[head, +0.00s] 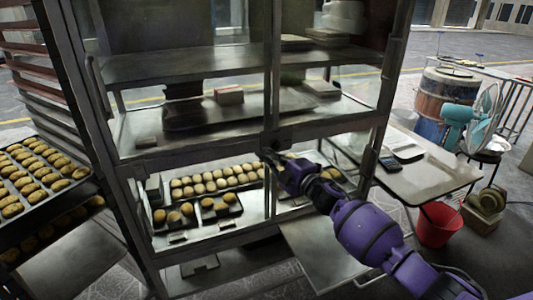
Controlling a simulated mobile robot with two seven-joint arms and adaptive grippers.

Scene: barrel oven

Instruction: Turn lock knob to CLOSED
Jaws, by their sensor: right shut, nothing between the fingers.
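A tall metal and glass cabinet fills the middle of the head view. A small dark lock piece (277,138) sits on its upright center frame, at the level of the middle rail. The knob itself and its marking are too small and too covered to read. My right gripper (268,156) is at the end of the purple arm from the lower right. Its fingers are shut and empty, just below the lock piece. I cannot tell if they touch it. My left gripper is not in view.
Trays of round buns (215,182) stand inside the cabinet's lower part. A rack with trays of baked pieces (38,178) is at the left. At the right are a side table (440,172), a red bucket (436,226), a teal fan (462,126) and a barrel (440,100).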

